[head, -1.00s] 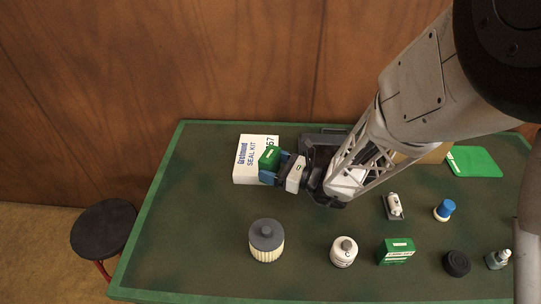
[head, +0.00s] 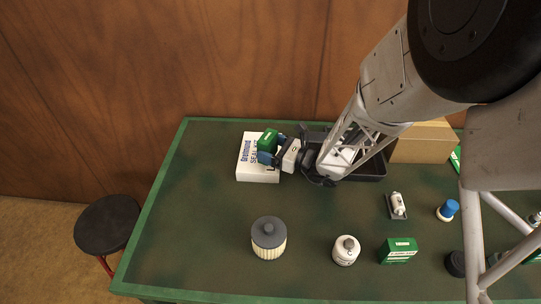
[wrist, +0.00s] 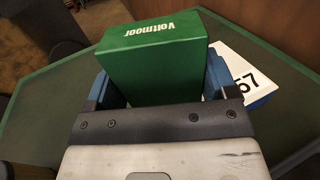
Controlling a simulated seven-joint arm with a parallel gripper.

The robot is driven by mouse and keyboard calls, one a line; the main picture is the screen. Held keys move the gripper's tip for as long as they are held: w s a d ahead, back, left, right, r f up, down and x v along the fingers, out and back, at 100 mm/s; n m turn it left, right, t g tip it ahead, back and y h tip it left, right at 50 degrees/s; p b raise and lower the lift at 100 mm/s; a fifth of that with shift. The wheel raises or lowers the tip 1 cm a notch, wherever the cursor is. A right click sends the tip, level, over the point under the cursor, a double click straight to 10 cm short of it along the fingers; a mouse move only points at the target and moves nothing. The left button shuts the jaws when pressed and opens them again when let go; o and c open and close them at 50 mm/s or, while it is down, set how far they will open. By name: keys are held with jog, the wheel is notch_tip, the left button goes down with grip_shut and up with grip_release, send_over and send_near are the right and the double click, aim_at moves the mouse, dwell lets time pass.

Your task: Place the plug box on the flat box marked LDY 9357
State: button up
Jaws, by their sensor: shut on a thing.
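My gripper (head: 271,148) has its blue fingers shut on a green box (head: 268,139), which I take for the plug box. In the wrist view the green box (wrist: 153,55) reads "Voltmoor" and sits between the fingers (wrist: 160,82). The flat white box (head: 258,172) lies at the back left of the table, with "SEAL KIT" lettering partly covered by the held box and fingers. In the wrist view the flat box (wrist: 240,62) shows "57" at its edge; the rest of its marking is hidden. The held box overlaps its back right part; I cannot tell whether they touch.
A dark tray (head: 372,168) lies right of the flat box, under my arm, with a cardboard box (head: 423,143) behind. A filter (head: 268,240), white bottle (head: 346,250) and another green box (head: 398,250) stand along the front. The table's left middle is clear.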

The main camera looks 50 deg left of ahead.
jog(key=shift+f, duration=1.7)
jog(key=shift+f, duration=0.1)
jog(key=o, duration=1)
jog(key=shift+c, duration=0.2)
jog(key=shift+d, duration=0.1)
jog(key=shift+v, duration=5.9)
